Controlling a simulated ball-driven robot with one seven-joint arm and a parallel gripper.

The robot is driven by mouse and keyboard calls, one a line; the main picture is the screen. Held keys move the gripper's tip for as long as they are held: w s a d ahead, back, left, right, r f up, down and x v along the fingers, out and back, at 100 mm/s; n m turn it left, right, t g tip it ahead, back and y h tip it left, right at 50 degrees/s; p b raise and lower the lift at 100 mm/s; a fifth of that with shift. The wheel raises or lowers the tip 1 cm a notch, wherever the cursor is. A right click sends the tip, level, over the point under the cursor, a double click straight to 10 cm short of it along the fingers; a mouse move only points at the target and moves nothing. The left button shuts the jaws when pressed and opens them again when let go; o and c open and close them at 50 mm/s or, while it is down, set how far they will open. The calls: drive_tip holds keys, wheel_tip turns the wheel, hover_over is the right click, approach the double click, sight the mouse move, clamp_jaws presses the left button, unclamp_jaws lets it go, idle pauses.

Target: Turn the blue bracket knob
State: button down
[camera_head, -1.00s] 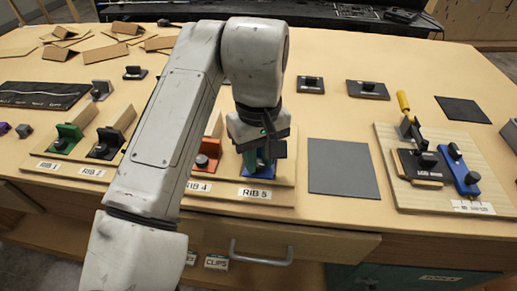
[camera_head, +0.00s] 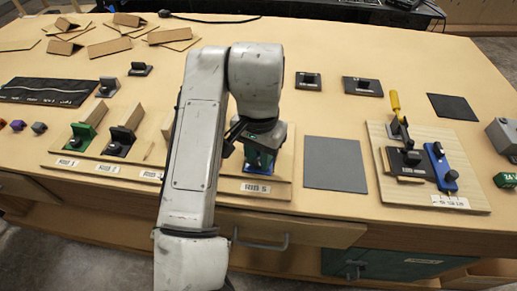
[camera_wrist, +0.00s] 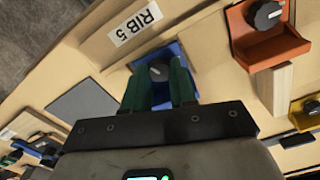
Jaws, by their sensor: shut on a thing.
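The blue bracket (camera_wrist: 176,50) stands at the station labelled RIB 5, and its dark round knob (camera_wrist: 159,70) shows in the wrist view. My gripper (camera_wrist: 160,78) has its two green fingers on either side of this knob and is shut on it. In the head view my gripper (camera_head: 259,158) reaches down over the blue bracket (camera_head: 257,170), hiding most of it and the knob. The knob's angle is hard to read.
An orange bracket (camera_wrist: 268,38) with its own knob stands beside the blue one. Green (camera_head: 79,138) and black (camera_head: 120,138) brackets stand farther left. A grey mat (camera_head: 335,165) lies to the right, then a wooden board (camera_head: 390,188) with clamps and a yellow-handled tool.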

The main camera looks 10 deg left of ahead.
drive_tip(key=m+p, duration=0.1)
drive_tip(key=m, duration=0.5)
drive_tip(key=shift+r, duration=0.2)
drive_tip(key=m, duration=0.6)
drive_tip(key=shift+m, duration=0.4)
drive_tip(key=m, duration=0.4)
drive_tip(key=shift+w+m, duration=0.1)
drive_tip(key=shift+m, duration=0.3)
drive_tip(key=shift+m+b, duration=0.5)
drive_tip(key=shift+m, duration=0.9)
drive_tip(key=shift+m+b, duration=0.3)
drive_tip(key=shift+m, duration=1)
drive_tip(key=c, duration=1.2)
unclamp_jaws()
drive_tip(key=shift+c, duration=0.2)
drive_tip(key=shift+o, duration=0.4)
